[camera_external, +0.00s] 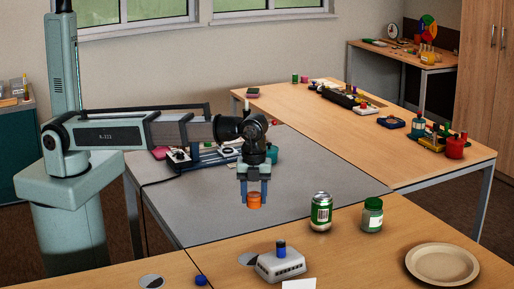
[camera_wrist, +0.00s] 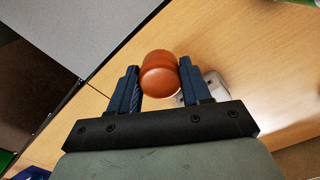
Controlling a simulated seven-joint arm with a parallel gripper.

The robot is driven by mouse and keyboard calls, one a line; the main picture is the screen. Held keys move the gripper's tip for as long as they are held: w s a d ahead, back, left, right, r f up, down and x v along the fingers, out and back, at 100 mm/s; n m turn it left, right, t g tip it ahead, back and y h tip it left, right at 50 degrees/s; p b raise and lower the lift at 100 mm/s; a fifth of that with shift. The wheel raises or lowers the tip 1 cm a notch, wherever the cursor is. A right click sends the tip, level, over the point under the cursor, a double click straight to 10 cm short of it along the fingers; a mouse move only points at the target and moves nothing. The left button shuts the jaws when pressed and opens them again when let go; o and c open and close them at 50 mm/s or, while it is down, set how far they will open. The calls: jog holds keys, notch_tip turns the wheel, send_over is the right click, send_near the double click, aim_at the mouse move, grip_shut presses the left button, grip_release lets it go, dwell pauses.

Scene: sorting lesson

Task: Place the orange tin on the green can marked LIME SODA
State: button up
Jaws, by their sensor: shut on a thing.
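My gripper (camera_external: 254,196) hangs over the grey mat in the external view, its two fingers shut on the orange tin (camera_external: 254,201). In the wrist view the orange tin (camera_wrist: 159,73) sits between the tips of my gripper (camera_wrist: 159,82), which holds it above the surface. The green can (camera_external: 321,212) with a silver top stands upright to the right of my gripper, apart from the tin. A white label with bars faces the camera; I cannot read LIME SODA on it. I do not make out the green can in the wrist view.
A green jar (camera_external: 372,215) with a white label stands close to the right of the can. A grey-white box (camera_external: 280,265) with a blue knob lies in front. A beige plate (camera_external: 442,264) is at the front right. The grey mat (camera_external: 320,185) is clear behind the can.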

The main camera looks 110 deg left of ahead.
jog(key=w+a+r+n, duration=0.1)
jog(key=w+a+r, duration=0.6)
jog(key=w+a, duration=0.35)
notch_tip(320, 180, up, 3)
send_over(323, 195)
jog(key=shift+d+f, duration=0.15)
jog(key=shift+f, duration=4.6)
jog(key=o, duration=1.1)
jog(key=shift+f, duration=0.1)
jog(key=shift+c, duration=0.2)
notch_tip(323, 195, up, 12)
